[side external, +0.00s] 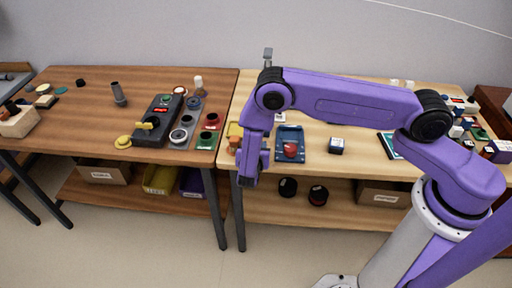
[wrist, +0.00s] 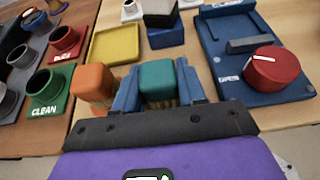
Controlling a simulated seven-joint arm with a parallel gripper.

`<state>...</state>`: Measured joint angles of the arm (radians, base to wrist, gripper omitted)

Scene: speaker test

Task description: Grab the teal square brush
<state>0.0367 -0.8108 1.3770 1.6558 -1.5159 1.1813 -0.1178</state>
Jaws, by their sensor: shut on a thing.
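The teal square brush (wrist: 157,80) shows in the wrist view between the two blue fingers of my gripper (wrist: 156,88), with tan bristles at its lower end. My gripper is shut on it, one finger on each side. In the side external view my gripper (side external: 251,166) hangs at the front left corner of the light wooden table (side external: 350,152). I cannot make out the teal brush there; my gripper seems to hide it.
An orange brush (wrist: 93,84) stands just left of my gripper. A yellow tray (wrist: 115,43) lies behind it. A blue box with a red knob (wrist: 271,68) is to the right. Green and red cups (wrist: 48,90) are on the darker left table (side external: 90,85). A narrow gap separates the tables.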

